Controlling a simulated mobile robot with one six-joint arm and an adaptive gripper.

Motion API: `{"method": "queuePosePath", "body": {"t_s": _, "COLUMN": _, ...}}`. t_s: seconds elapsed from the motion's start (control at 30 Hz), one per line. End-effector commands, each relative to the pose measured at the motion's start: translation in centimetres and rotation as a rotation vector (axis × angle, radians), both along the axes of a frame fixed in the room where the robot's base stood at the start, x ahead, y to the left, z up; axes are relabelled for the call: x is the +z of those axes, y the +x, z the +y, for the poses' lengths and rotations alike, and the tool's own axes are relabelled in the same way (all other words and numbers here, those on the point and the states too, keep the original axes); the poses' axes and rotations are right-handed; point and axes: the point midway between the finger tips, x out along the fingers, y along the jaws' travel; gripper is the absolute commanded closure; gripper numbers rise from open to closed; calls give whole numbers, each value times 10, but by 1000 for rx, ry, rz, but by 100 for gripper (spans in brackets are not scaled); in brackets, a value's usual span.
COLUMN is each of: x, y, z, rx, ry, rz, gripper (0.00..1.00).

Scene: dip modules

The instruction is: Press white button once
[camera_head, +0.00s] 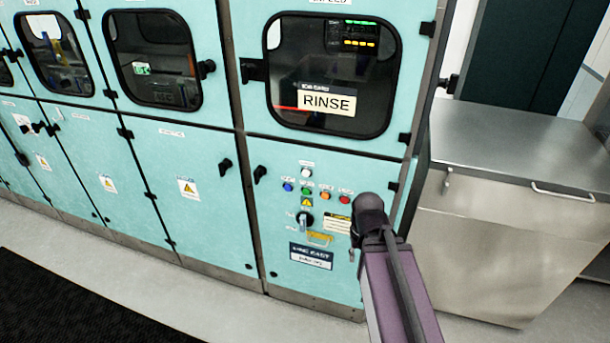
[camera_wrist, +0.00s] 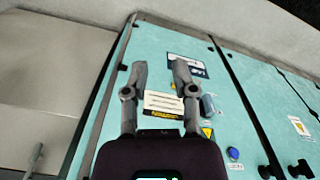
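The white button (camera_head: 306,173) sits at the top of the button group on the teal cabinet's lower door, under the RINSE window. Below it is a row of blue (camera_head: 288,187), green (camera_head: 306,191), orange (camera_head: 325,195) and red (camera_head: 344,199) buttons. My gripper (camera_wrist: 160,66) shows in the wrist view with its two fingers apart and nothing between them, in front of the lower panel and its labels. In the head view my arm hides the fingers, to the right of and below the buttons. I cannot see the white button in the wrist view.
A black door latch (camera_head: 260,174) sticks out at the left. A steel cabinet (camera_head: 505,220) stands at the right.

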Motion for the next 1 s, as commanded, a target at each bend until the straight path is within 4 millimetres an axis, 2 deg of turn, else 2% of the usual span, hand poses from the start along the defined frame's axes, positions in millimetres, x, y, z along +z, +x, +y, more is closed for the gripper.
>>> {"method": "queuePosePath", "body": {"t_s": 0.03, "x": 0, "y": 0, "z": 0, "rx": 0, "ry": 0, "rz": 0, "gripper": 94}}
{"method": "queuePosePath", "body": {"t_s": 0.07, "x": 0, "y": 0, "z": 0, "rx": 0, "ry": 0, "rz": 0, "gripper": 100}}
{"method": "queuePosePath", "body": {"t_s": 1.0, "x": 0, "y": 0, "z": 0, "rx": 0, "ry": 0, "rz": 0, "gripper": 100}}
